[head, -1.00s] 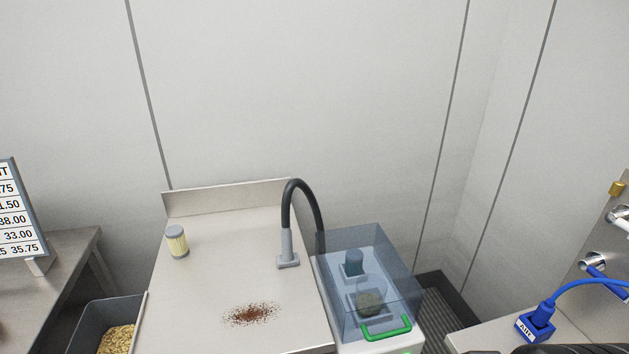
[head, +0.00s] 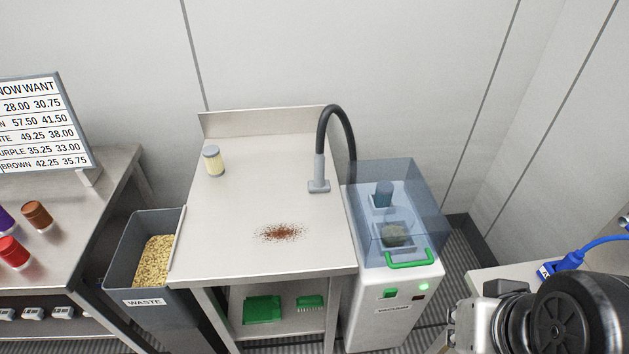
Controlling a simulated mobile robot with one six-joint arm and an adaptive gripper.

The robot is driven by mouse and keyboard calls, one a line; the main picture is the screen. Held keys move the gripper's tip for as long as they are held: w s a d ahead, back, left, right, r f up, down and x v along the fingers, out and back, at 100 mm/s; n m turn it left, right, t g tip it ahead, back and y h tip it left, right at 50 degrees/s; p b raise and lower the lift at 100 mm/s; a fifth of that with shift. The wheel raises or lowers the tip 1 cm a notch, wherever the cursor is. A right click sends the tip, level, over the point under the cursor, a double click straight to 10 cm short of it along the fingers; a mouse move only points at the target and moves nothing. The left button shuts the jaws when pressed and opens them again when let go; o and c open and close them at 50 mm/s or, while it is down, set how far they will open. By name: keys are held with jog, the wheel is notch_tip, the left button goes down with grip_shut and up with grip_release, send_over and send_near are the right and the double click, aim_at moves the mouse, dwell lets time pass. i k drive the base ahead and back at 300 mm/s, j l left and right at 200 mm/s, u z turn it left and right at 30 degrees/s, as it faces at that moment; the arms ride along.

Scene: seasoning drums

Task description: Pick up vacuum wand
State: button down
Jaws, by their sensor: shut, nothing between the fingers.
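The vacuum wand (head: 319,174) stands upright on the right side of the steel table (head: 235,245). It is a grey tube with a flat, wide nozzle touching the tabletop. A black hose (head: 333,112) arches from its top and goes down behind the clear blue-tinted cover of the vacuum unit (head: 398,300). A patch of reddish-brown powder (head: 281,232) lies on the table to the wand's lower left. Part of my own arm shows at the bottom right, well apart from the wand. My gripper's fingers are not in view.
A pale yellow jar (head: 213,161) with a grey lid stands at the table's back left. A grey waste bin (head: 122,270) adjoins the table's left side. A green handle (head: 411,261) is on the vacuum unit. The tabletop around the wand is mostly clear.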

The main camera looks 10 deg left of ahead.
aim_at(320, 185)
jog(key=i+j+z, duration=0.75)
jog(key=j, duration=0.2)
jog(key=i, duration=0.05)
